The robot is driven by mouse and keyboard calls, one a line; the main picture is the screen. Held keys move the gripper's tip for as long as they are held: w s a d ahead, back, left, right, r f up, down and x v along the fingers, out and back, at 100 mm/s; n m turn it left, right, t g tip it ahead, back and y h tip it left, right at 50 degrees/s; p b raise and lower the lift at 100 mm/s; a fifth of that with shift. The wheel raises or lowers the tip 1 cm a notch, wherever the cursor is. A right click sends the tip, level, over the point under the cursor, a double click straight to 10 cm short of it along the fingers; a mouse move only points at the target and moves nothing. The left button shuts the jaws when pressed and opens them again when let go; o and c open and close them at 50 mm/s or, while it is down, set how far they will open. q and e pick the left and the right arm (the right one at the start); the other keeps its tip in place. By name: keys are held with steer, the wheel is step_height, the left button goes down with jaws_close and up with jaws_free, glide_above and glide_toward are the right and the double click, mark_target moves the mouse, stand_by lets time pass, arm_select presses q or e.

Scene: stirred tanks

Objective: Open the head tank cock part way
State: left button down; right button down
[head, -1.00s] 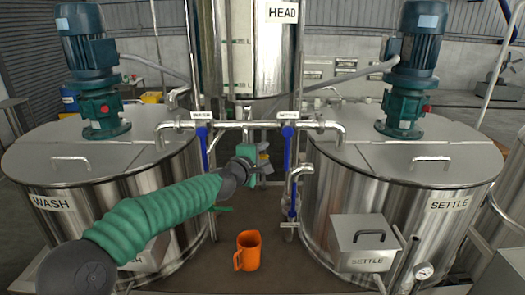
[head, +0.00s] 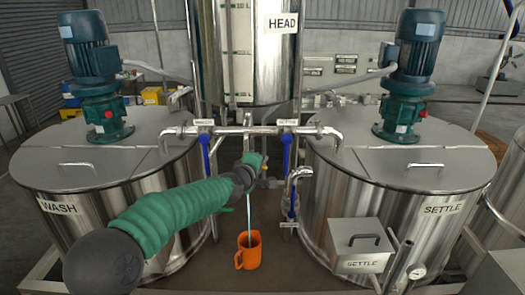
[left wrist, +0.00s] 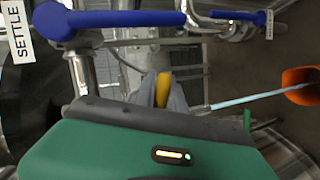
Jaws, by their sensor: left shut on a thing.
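The steel head tank (head: 262,60) hangs at the centre back, marked HEAD, with pipework below it. My left gripper (head: 256,163) is at the pipework under the tank. In the left wrist view its grey fingers (left wrist: 162,92) are shut on a yellow lever (left wrist: 163,88), seemingly the cock's handle. The cock's body is mostly hidden by my gripper. A thin pale blue stream (head: 243,214) falls from beside the gripper into the orange jug (head: 250,251). The stream also shows in the left wrist view (left wrist: 245,100). My right gripper is in neither view.
The wash tank (head: 105,195) stands left and the settle tank (head: 400,190) right. Blue levers (head: 205,150) (head: 287,152) hang from the crossing pipe close to my gripper. A SETTLE box (head: 362,245) stands front right. The floor around the jug is clear.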

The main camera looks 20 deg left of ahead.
arm_select(q)
steer(key=shift+f+m, duration=0.4)
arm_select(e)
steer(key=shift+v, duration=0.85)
arm_select(q)
steer(key=c, duration=1.4)
jaws_free()
steer(key=shift+a, duration=0.1)
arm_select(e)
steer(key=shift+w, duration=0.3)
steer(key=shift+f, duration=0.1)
